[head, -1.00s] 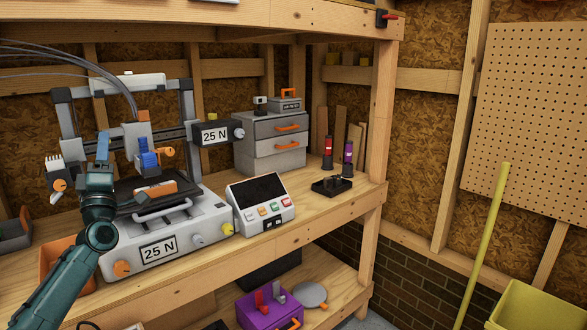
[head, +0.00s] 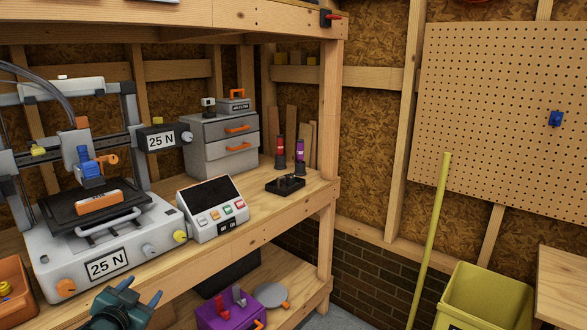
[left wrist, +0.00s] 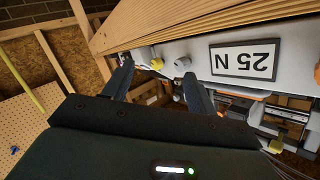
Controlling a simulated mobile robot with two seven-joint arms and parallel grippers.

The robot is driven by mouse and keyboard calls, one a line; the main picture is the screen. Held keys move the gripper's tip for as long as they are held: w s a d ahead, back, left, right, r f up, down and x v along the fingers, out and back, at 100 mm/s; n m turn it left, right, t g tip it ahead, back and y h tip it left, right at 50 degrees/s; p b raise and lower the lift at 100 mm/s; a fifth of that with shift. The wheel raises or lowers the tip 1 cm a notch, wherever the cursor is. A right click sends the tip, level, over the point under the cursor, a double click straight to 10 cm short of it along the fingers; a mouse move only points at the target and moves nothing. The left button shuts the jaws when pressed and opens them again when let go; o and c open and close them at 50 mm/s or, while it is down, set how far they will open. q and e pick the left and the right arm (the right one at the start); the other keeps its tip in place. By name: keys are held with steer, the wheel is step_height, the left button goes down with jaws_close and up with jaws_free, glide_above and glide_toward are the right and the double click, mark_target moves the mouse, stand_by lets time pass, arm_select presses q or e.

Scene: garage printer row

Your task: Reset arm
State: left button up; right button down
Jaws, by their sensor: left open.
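My left gripper (head: 139,292) is low at the bottom left of the head view, in front of the bench edge and below the printer (head: 105,235). Its two fingers are spread and nothing is between them. The left wrist view shows the same open fingers (left wrist: 152,82), with the printer's "25 N" front panel (left wrist: 247,60) beyond them, upside down. The printer carries an orange block (head: 98,198) on its dark bed and a blue tool head (head: 92,172) above. My right gripper is in neither view.
A control box (head: 212,208) with coloured buttons stands right of the printer. Grey drawers (head: 221,145) and a black tray (head: 285,186) are farther back. A purple box (head: 230,312) sits on the lower shelf. A yellow bin (head: 485,296) stands at the right.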

arm_select(q)
steer(key=s+d+f+g+h, duration=0.1)
steer(key=s+d+f+h, duration=0.1)
steer(key=s+d+f, duration=0.5)
steer(key=s+d+f+g+h, duration=0.2)
steer(key=s+d+f, duration=0.2)
steer(key=s+d, duration=0.55)
steer(key=s+d+r+n+p, duration=0.1)
steer(key=s+d+p, duration=0.1)
steer(key=s, duration=0.4)
steer(key=s+d+r+n+g+p, duration=0.1)
steer(key=s+d+p, duration=0.2)
steer(key=s+p, duration=0.2)
steer(key=shift+s+r+g, duration=0.3)
steer(key=shift+s+r, duration=0.05)
steer(key=shift+s, duration=0.6)
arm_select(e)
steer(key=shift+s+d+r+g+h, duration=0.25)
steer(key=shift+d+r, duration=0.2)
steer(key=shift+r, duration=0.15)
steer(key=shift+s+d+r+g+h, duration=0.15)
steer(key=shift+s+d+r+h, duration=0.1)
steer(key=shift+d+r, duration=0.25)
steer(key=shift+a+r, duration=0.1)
